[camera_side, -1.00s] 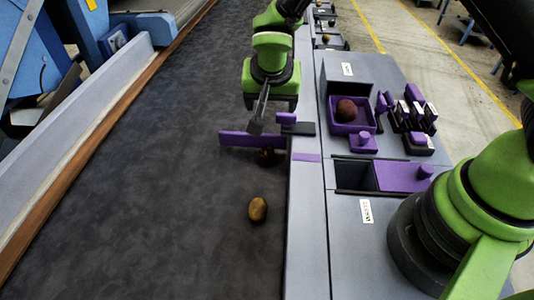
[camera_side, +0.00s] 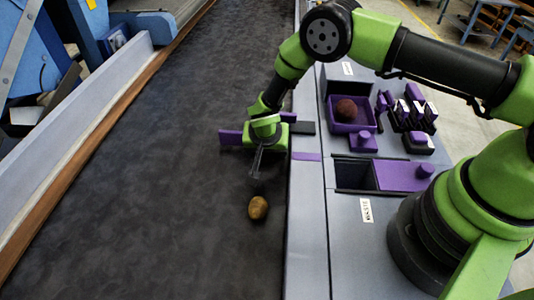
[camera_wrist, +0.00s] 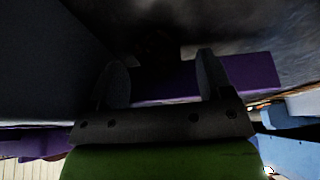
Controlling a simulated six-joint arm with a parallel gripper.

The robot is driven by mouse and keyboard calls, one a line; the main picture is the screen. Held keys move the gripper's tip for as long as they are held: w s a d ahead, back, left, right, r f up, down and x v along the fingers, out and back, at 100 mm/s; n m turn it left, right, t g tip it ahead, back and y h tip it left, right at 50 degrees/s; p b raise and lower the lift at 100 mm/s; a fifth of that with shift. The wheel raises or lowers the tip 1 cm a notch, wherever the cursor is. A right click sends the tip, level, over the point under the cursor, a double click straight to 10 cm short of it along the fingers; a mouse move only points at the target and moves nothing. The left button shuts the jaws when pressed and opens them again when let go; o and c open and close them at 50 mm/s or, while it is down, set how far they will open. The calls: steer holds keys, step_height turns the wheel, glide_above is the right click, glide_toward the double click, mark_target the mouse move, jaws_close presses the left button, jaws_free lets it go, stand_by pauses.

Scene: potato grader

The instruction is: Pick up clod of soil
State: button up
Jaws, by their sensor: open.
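My gripper (camera_side: 256,172) points down over the dark belt, at the near side of a purple bar (camera_side: 230,137). In the wrist view the two fingers of my gripper (camera_wrist: 161,68) stand apart, with the purple bar (camera_wrist: 245,75) beyond them. A dark, indistinct shape (camera_wrist: 160,45) shows between and beyond the fingertips; it may be the clod, but it is too dark to tell. In the side view the gripper covers the spot by the bar where a small dark brown lump lay. A yellow-brown potato-like lump (camera_side: 258,208) lies on the belt nearer the camera.
A reddish-brown round object (camera_side: 346,108) sits in a purple tray (camera_side: 372,127) on the grey side bench. A dark opening (camera_side: 354,174) with a purple lid (camera_side: 402,176) is nearer. Purple and black blocks (camera_side: 415,115) stand at right. The belt (camera_side: 150,200) is mostly clear.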

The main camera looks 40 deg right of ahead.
steer(key=shift+w+d+f, duration=0.15)
steer(key=shift+w+f, duration=0.05)
steer(key=shift+f, duration=0.35)
steer(key=c, duration=1)
steer(key=shift+r, duration=0.1)
